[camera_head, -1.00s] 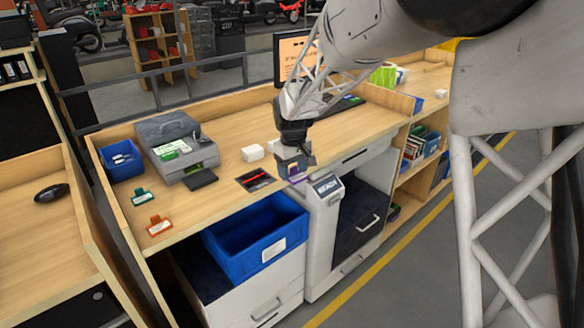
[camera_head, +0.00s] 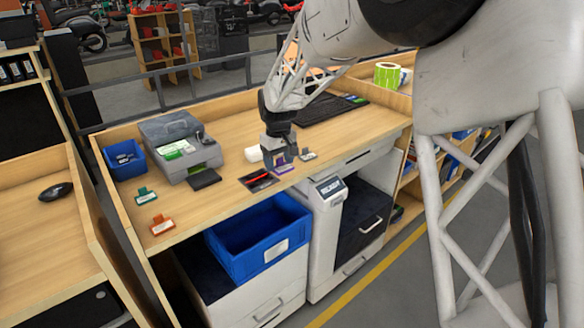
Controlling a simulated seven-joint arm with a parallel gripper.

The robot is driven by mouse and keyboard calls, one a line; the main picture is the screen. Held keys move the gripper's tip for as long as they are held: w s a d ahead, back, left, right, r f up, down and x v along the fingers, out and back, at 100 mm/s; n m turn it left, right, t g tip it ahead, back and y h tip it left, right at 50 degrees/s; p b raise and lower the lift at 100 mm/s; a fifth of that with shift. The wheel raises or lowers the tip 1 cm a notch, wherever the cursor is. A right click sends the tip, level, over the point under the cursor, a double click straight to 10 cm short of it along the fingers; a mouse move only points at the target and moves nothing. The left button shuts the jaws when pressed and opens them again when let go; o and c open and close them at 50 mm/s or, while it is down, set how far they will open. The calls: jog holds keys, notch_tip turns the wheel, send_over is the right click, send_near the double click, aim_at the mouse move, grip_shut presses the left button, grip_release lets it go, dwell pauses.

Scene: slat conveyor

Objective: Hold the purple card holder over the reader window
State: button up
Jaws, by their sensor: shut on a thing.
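The purple card holder (camera_head: 284,169) shows as a small purple piece at the tips of my gripper (camera_head: 280,160). My gripper points down and is shut on it; the fingers hide most of it. A dark reader window (camera_head: 259,181) with a red line is set in the desk near its front edge. The card holder is just right of and slightly behind the window in the picture, not over its middle. I cannot tell how high it is above the desk. A green card holder (camera_head: 146,195) and an orange one (camera_head: 161,225) lie at the left.
A grey printer (camera_head: 190,155) and a blue bin (camera_head: 123,160) stand at the back left. A white block (camera_head: 253,154) is left of my gripper. A post with a lit display (camera_head: 329,188) stands at the front edge, beside a blue crate (camera_head: 257,238). A keyboard lies behind right.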

jog(key=w+a+r, duration=0.1)
jog(key=w+a, duration=0.2)
jog(key=a, duration=0.5)
jog(key=shift+a+r, duration=0.4)
jog(key=shift+f, duration=0.2)
jog(key=shift+f, duration=3)
jog(key=shift+r, duration=0.1)
jog(key=shift+r, duration=2.9)
